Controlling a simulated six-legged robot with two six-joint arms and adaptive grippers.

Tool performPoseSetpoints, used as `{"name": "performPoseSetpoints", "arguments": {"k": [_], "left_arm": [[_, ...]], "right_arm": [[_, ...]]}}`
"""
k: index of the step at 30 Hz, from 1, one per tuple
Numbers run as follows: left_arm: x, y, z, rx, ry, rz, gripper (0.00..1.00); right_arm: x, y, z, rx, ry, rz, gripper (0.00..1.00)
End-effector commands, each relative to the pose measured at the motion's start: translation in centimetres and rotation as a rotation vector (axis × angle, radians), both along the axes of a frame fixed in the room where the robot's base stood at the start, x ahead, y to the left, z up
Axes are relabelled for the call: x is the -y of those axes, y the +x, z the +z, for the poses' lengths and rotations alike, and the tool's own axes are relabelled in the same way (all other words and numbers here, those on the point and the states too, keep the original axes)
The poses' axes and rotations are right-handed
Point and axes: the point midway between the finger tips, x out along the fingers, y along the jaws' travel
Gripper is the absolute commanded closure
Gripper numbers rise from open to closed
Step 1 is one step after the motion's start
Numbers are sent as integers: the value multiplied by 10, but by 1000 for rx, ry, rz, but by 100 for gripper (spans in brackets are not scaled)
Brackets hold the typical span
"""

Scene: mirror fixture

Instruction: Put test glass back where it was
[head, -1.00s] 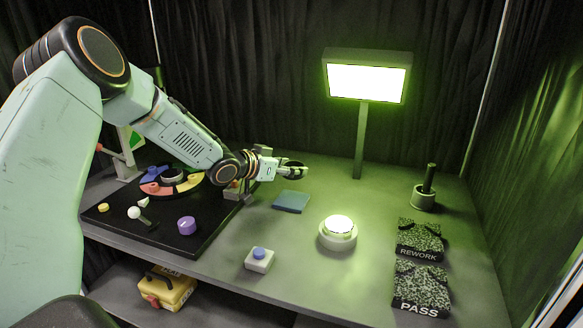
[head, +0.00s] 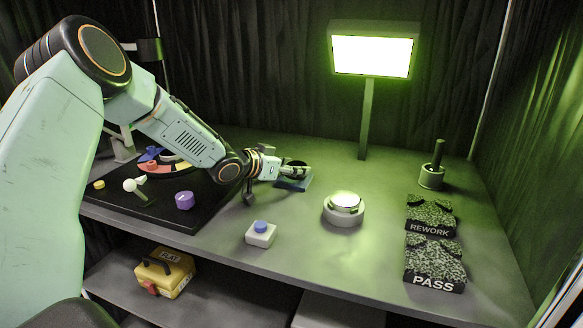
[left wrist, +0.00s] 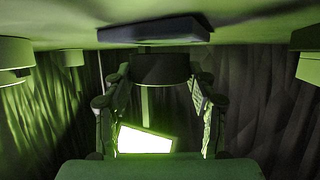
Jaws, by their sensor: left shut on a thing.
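My left gripper (head: 294,172) is shut on a dark round disc (head: 296,163), which looks like the test glass. The gripper partly hides it. In the left wrist view the disc (left wrist: 160,69) shows edge-on as a dark short cylinder between the two fingers. The gripper and disc are over the flat blue pad (head: 288,185) in the head view. In the left wrist view, which is upside down, the pad (left wrist: 153,31) is apart from the disc, with a gap between them. My right gripper is not in view.
A round white stand (head: 344,212) with a bright top is right of the pad. A white box with a blue button (head: 261,234) is in front. A lit lamp panel (head: 372,56) stands behind. REWORK (head: 430,228) and PASS (head: 434,284) holders are at right. A black tray (head: 215,210) is left.

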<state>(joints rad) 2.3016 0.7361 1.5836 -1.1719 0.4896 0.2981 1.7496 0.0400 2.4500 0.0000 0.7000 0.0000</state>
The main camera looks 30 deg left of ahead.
Motion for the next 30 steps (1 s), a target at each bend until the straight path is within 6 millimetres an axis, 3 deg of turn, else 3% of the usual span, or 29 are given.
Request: {"name": "performPoseSetpoints", "arguments": {"k": [11,30], "left_arm": [[0,0,1,2,0,0,87],[0,-2,-14,-6,-1,0,87]], "right_arm": [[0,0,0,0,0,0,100],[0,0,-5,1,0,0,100]]}}
